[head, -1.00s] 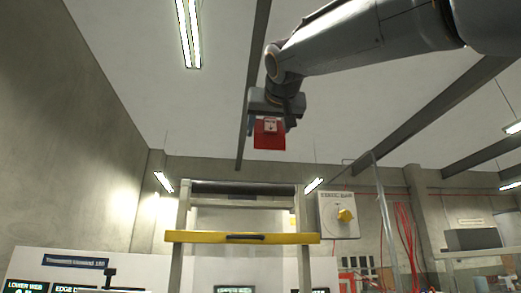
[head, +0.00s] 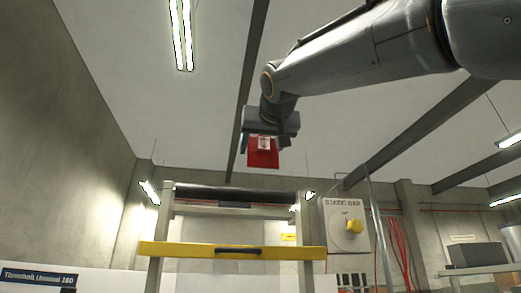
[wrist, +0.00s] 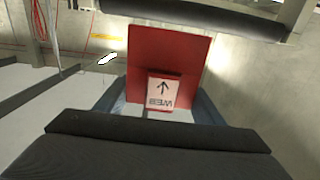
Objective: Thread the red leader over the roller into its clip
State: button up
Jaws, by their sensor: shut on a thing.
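The red leader (head: 263,158) is a flat red piece with a white tag. My gripper (head: 264,137) is shut on it and holds it in the air above the frame. In the wrist view the red leader (wrist: 165,58) stands between my two fingers, and its white tag shows an arrow. The dark roller (head: 235,194) lies across the top of the frame, below and a little left of the leader. The roller also shows in the wrist view (wrist: 205,14), apart from the leader. I cannot make out the clip.
A yellow bar (head: 232,251) with a dark handle crosses the frame below the roller. A grey box with a yellow knob (head: 354,226) stands right of the frame, beside a metal post (head: 377,230). The air around the leader is clear.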

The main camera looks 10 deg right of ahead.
jog(key=shift+s, duration=0.1)
jog(key=shift+s+a+b, duration=0.1)
jog(key=shift+s+b, duration=0.05)
jog(key=shift+b, duration=0.2)
jog(key=shift+w+r+p, duration=0.25)
jog(key=shift+r+p, duration=0.1)
jog(key=shift+p, duration=0.1)
jog(key=shift+w+r+p, duration=1.85)
jog(key=shift+w+p, duration=2.45)
jog(key=shift+w, duration=3.6)
jog(key=w+a+f+b, duration=0.3)
jog(key=w+a, duration=0.1)
jog(key=a, duration=0.1)
jog(key=shift+w+f, duration=0.1)
jog(key=shift+f, duration=0.15)
jog(key=shift+f+b, duration=0.75)
jog(key=shift+b, duration=0.3)
